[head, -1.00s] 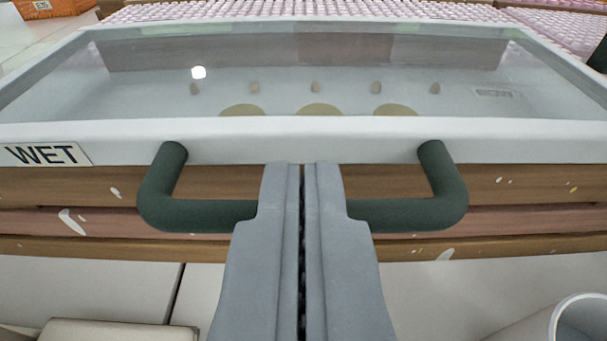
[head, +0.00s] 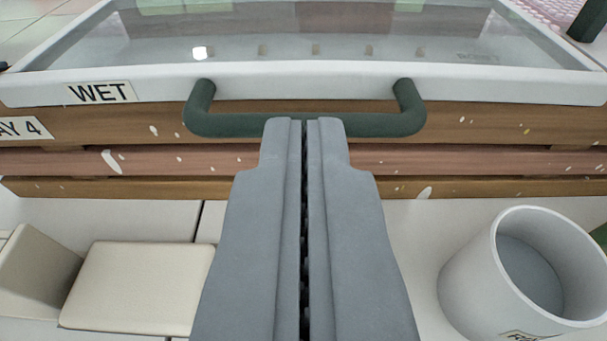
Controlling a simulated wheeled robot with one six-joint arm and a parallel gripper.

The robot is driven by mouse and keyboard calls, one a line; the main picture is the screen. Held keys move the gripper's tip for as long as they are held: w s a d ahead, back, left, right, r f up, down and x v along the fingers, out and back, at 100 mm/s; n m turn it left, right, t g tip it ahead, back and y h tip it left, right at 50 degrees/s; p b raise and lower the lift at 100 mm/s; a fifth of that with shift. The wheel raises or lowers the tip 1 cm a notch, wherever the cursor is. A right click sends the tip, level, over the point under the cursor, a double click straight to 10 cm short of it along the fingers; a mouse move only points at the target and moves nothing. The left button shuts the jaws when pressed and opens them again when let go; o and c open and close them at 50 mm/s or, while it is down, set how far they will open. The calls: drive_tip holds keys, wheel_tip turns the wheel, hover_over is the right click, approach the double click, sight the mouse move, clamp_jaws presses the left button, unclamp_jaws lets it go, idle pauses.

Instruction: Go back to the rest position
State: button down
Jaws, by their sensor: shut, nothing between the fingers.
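My gripper (head: 305,124) is shut and empty, its two grey fingers side by side in the middle of the head view. Its fingertips overlap the dark green handle (head: 240,125) in the picture; I cannot tell whether they touch it. The handle is fixed to the front of a white-framed lid with a clear pane (head: 480,83), marked with a WET label (head: 100,92). The lid is down on a stack of wooden trays (head: 520,160) spotted with pale paint.
A white cylindrical container (head: 470,280) stands at the front right. Beige block-like items (head: 140,285) lie at the front left. A TRAY 4 label (head: 24,129), partly cut off, is on the stack's left. Pale surface shows between these items and the stack.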

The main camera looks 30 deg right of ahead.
drive_tip(key=s+a+f, duration=0.3)
drive_tip(key=s, duration=0.1)
drive_tip(key=s+a+r+n+t+y, duration=0.2)
drive_tip(key=s+a+r+n+y, duration=0.15)
drive_tip(key=a+r, duration=0.95)
drive_tip(key=s+a+r+n+t+y, duration=0.1)
drive_tip(key=s+a+r+y, duration=0.1)
drive_tip(key=s+a+r, duration=0.2)
drive_tip(key=s+a+r+n+y, duration=0.1)
drive_tip(key=s+a+r+y, duration=0.1)
drive_tip(key=s+a+r, duration=0.3)
drive_tip(key=s+a, duration=0.3)
drive_tip(key=a, duration=0.1)
drive_tip(key=shift+s+n+t+y, duration=0.35)
drive_tip(key=shift+t, duration=0.05)
drive_tip(key=shift+s+f, duration=0.1)
